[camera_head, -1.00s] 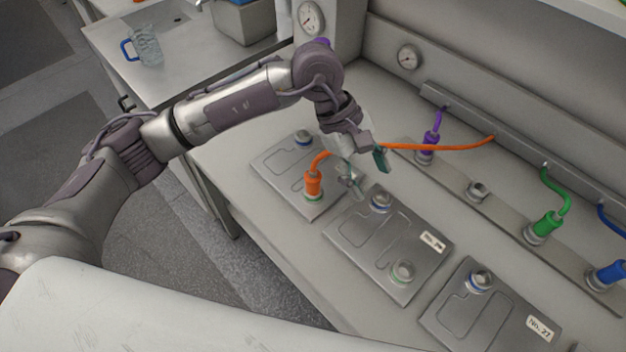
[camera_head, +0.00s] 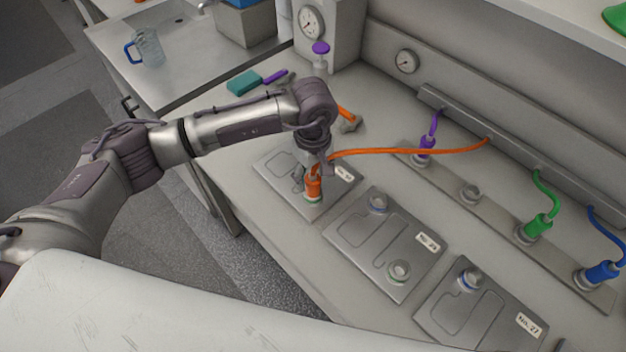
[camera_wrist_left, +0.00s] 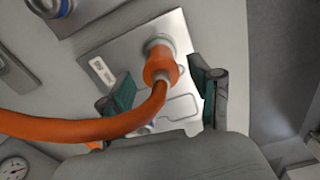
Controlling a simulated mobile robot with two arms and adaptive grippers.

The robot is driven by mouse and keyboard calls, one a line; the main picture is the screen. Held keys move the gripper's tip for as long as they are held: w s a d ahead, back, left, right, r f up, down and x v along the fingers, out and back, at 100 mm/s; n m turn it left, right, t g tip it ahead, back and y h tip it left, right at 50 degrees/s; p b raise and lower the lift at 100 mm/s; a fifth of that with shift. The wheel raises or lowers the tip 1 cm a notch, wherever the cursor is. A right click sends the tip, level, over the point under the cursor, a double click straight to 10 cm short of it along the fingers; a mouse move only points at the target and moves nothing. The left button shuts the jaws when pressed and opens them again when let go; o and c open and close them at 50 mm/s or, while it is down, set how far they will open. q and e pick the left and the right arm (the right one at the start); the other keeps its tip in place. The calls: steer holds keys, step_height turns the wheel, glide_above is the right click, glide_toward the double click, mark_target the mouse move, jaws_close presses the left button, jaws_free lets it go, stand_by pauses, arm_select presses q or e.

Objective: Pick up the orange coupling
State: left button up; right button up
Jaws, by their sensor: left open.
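The orange coupling (camera_head: 313,186) stands upright on a terminal of the leftmost grey battery plate (camera_head: 341,203). Its orange cable (camera_head: 420,152) runs right to the rail at the back. My left gripper (camera_head: 314,176) is at the coupling, partly hidden by its own wrist. In the left wrist view the coupling (camera_wrist_left: 160,64) shows between and a little beyond the two open green-padded fingers (camera_wrist_left: 162,95), with clear gaps at both sides. The cable passes close over the left finger in that view. My right gripper is not seen.
Other battery plates (camera_head: 385,240) lie to the right. Purple (camera_head: 425,146), green (camera_head: 538,226) and blue (camera_head: 604,271) couplings stand on the back strip. A teal and purple brush (camera_head: 245,82) and an orange-handled tool (camera_head: 348,121) lie behind the arm.

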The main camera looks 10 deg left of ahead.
mark_target(313, 185)
arm_select(q)
step_height(313, 185, down, 4)
steer(key=shift+s+r+p, duration=0.15)
steer(key=shift+r+p, duration=0.1)
steer(key=shift+p, duration=0.6)
steer(key=shift+f, duration=0.25)
jaws_close()
